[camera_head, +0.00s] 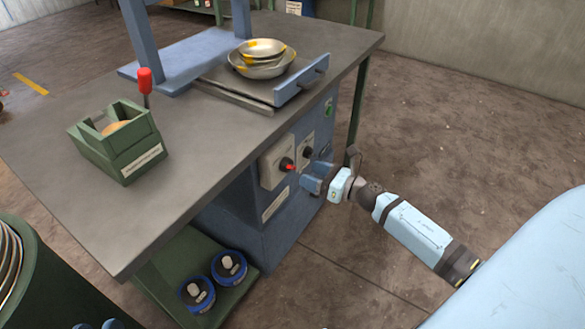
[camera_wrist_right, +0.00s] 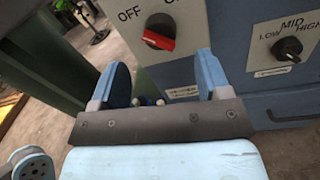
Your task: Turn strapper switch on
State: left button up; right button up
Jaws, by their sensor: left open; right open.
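A red and black rotary switch (camera_head: 287,164) sits on a light panel (camera_head: 272,170) on the front of the blue machine. In the right wrist view the red switch (camera_wrist_right: 160,32) lies beyond and between my fingertips, under an OFF label at upper left and a partly cut-off label at upper right. I cannot tell its exact setting. My right gripper (camera_head: 312,180) is open and empty in front of the machine, close to the panel; its two blue fingers also show in the right wrist view (camera_wrist_right: 164,72). My left gripper (camera_head: 98,325) barely shows at the bottom edge.
A second black knob (camera_wrist_right: 288,47) with LOW, MID, HIGH labels is right of the switch. The grey tabletop (camera_head: 200,160) above holds a green bin (camera_head: 120,145), a red-topped lever (camera_head: 145,80) and stacked bowls (camera_head: 262,55). Two blue round containers (camera_head: 229,266) stand below.

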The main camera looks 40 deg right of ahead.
aim_at(294, 167)
jog(key=x, duration=0.6)
jog(key=shift+w+a, duration=0.15)
jog(key=shift+w, duration=0.15)
jog(key=c, duration=0.9)
